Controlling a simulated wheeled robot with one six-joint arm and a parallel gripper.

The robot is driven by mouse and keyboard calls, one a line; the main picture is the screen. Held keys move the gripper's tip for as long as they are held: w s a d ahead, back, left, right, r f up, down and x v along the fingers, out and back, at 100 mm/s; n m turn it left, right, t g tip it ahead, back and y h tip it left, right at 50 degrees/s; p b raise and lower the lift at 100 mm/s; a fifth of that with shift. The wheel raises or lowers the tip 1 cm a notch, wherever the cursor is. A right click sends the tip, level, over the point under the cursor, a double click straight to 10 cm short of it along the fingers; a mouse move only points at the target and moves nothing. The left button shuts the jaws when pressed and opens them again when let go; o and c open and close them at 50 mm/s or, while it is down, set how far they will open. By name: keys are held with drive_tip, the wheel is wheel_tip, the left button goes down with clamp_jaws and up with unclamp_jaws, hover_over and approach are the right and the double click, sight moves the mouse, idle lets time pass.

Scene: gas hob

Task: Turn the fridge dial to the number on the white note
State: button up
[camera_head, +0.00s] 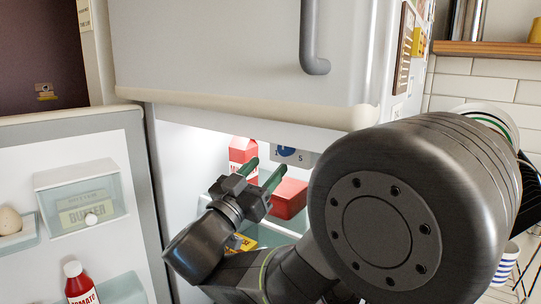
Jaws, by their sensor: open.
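The fridge dial (286,153) is a blue round knob on a grey panel at the top inside the lit fridge. A "5" shows at its right and a small mark at its left; my gripper and arm hide part of the area below. I cannot tell where the dial points. My gripper (264,170) is open and empty, its two greenish fingers pointing up and right, just below and left of the dial in the picture. I cannot tell if it touches anything. No white note with a readable number shows; small papers (397,112) are on the fridge's right side.
The fridge door (75,128) stands open at left, with a butter box (84,210), an egg (10,220) and a tomato bottle (80,284). A red carton (242,150) and a red box (289,199) are inside. The closed upper door (220,50) hangs above.

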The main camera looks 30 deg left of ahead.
sight(283, 151)
drive_tip(key=x, duration=0.5)
drive_tip(key=shift+w+d, duration=0.15)
drive_tip(key=shift+w, duration=0.15)
drive_tip(key=c, duration=1)
